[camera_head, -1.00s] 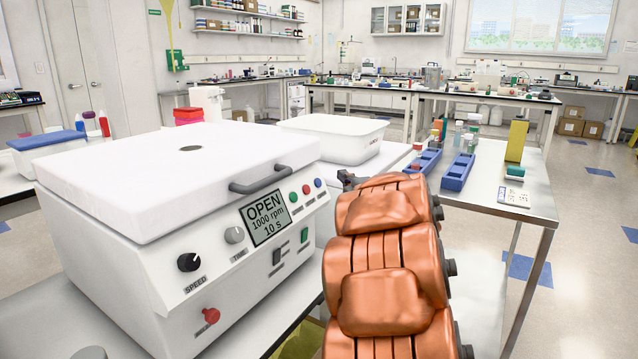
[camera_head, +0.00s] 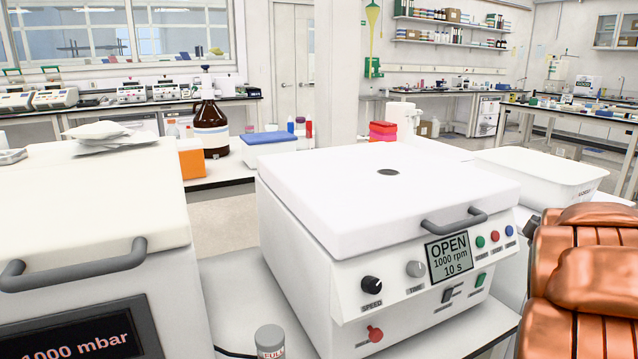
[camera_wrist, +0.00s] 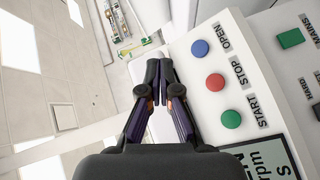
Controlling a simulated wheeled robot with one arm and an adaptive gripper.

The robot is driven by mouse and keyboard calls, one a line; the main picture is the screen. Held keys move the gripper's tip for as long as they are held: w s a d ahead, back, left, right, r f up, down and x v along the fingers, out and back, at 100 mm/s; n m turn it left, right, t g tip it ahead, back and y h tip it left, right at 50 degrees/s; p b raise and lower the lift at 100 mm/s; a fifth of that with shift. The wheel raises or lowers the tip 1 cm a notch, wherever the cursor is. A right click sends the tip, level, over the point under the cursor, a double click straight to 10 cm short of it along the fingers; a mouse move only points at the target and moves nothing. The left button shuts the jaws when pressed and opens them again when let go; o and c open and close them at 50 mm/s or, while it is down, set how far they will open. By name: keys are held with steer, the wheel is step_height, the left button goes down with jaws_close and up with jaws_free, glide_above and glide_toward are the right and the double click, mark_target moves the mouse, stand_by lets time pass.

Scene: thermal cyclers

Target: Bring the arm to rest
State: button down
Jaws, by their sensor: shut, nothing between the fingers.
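My gripper (camera_wrist: 157,70) is shut and empty in the wrist view. It is beside the front panel of a white centrifuge, near its blue, red and green buttons; I cannot tell whether it touches the panel. In the head view the centrifuge (camera_head: 385,190) stands at the middle with its lid down, and its display reads OPEN, 1000 rpm, 10 s. My orange arm fills the lower right of that view, in front of the centrifuge's right end. Most of the gripper is hidden behind the arm there.
A second white device (camera_head: 90,215) with a grey handle and a 1000 mbar display stands at the left. A small FULL-labelled container (camera_head: 270,342) stands between the two devices. A white tub (camera_head: 540,175) is behind my arm. A brown bottle (camera_head: 210,125) stands on the bench behind.

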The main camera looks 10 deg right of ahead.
steer(key=s+a+m+g+y+p, duration=0.2)
steer(key=s+a+m+g+p, duration=0.4)
steer(key=a, duration=0.7)
steer(key=s+a+m+g+y+p, duration=0.1)
steer(key=s+a+g+y+p, duration=0.25)
steer(key=s+a+p, duration=0.65)
steer(key=s+a+r+g+y+p, duration=0.1)
steer(key=s+a+r+g+p, duration=0.1)
steer(key=s+a, duration=0.6)
steer(key=s+a+r+m+g+y+p, duration=0.1)
steer(key=s+a+g, duration=0.3)
steer(key=s+a, duration=0.5)
steer(key=s+r+y+p, duration=0.1)
steer(key=s, duration=0.1)
steer(key=shift+s, duration=0.3)
steer(key=shift+a, duration=0.1)
